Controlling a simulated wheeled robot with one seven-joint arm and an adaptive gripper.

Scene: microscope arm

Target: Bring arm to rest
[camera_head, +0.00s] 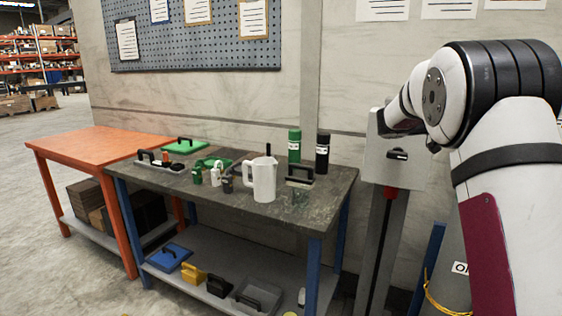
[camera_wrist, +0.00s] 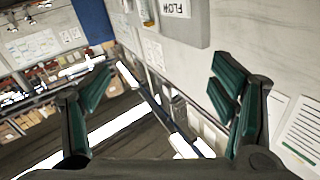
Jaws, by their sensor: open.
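My gripper (camera_wrist: 160,88) shows in the wrist view with its two green-padded fingers wide apart and nothing between them. In the head view my white and black arm rises along the right side and bends toward the left at the top. My gripper cannot be made out in the head view. The wrist view is tilted and shows walls, posted sheets and shelving beyond the fingers, with no object close to them.
A dark-topped workbench (camera_head: 225,199) holds a white pitcher (camera_head: 264,179), a green bottle (camera_head: 294,147), a black bottle (camera_head: 322,153) and small containers. An orange table (camera_head: 95,147) adjoins it at left. A wall with a pegboard (camera_head: 190,45) stands behind. Floor at left is clear.

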